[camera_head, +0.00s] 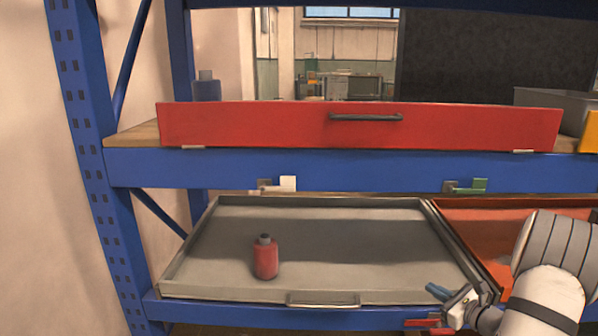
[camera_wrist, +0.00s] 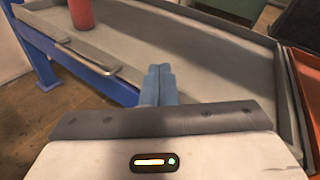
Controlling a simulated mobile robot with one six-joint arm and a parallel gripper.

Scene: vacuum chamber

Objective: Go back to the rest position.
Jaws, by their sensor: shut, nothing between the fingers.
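My gripper (camera_head: 438,292) is at the lower right of the head view, in front of the shelf and close to the right front part of the grey tray. Its blue fingers are shut with nothing between them, and they also show in the wrist view (camera_wrist: 157,84). The white and grey arm reaches in from the right edge of the head view.
A red bottle (camera_head: 265,258) stands upright in the grey tray (camera_head: 325,297). An orange tray (camera_head: 520,222) lies right of it. Above are a red drawer front (camera_head: 270,125) with a dark handle and a blue shelf beam (camera_head: 370,168). A blue post (camera_head: 85,120) stands left.

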